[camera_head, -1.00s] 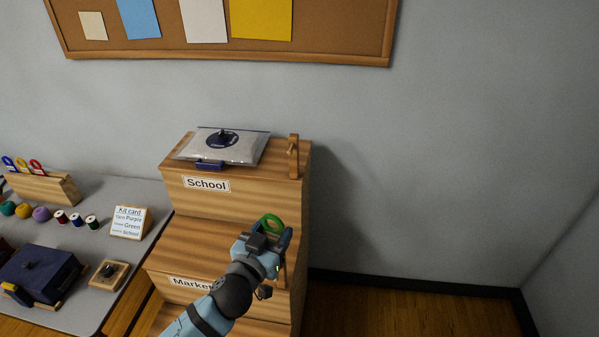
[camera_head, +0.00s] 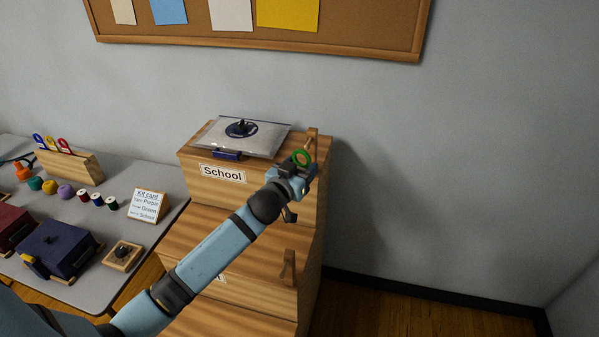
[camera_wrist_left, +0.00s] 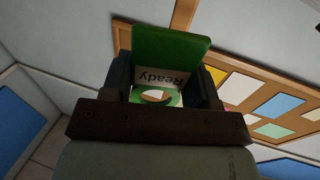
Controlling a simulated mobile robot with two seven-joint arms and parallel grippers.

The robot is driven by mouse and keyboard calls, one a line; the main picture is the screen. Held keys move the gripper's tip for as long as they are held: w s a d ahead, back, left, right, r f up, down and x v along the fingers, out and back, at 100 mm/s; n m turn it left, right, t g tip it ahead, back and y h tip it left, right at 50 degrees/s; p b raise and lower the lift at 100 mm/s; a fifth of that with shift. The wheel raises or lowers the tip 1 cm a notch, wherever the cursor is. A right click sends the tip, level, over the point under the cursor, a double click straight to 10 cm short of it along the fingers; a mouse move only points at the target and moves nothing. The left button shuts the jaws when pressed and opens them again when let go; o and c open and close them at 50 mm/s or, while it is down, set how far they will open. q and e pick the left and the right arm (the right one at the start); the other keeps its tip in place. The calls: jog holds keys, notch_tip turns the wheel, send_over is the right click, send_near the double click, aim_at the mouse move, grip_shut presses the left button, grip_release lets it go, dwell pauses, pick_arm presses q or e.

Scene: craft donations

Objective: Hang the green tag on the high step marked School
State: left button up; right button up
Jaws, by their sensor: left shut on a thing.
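My left gripper (camera_head: 298,172) is shut on the green tag (camera_head: 302,157), whose ring end shows above the fingers in the head view. In the left wrist view the green tag (camera_wrist_left: 170,45) stands between the fingers, with a white "Ready" label and a ring. The high step (camera_head: 200,188) has a white sign (camera_head: 222,173) reading "School". A wooden peg (camera_head: 312,138) stands at its right edge, just behind and above the tag, partly hidden. Whether tag and peg touch cannot be told. My right gripper is not in view.
A clear bag (camera_head: 238,135) with a dark blue emblem lies on the high step. The lower step has its own peg (camera_head: 289,266). A grey table (camera_head: 90,205) at left holds boxes, spools and a kit card (camera_head: 147,205). A grey wall stands behind.

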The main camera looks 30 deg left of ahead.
aim_at(313, 150)
pick_arm(q)
jog(key=shift+w+a+f+b, duration=0.1)
jog(key=shift+w+a+b, duration=0.2)
jog(key=shift+w, duration=0.75)
jog(key=shift+w+a+f+b, duration=0.1)
jog(key=shift+w+a+b, duration=0.2)
jog(key=shift+w, duration=0.8)
jog(key=shift+w+a+f+b, duration=0.1)
jog(key=shift+w+a+b, duration=0.2)
jog(key=shift+w, duration=0.75)
jog(key=shift+w+a+f+b, duration=0.1)
jog(key=shift+w+f+b, duration=0.25)
jog(key=shift+w, duration=0.4)
jog(key=o, duration=1)
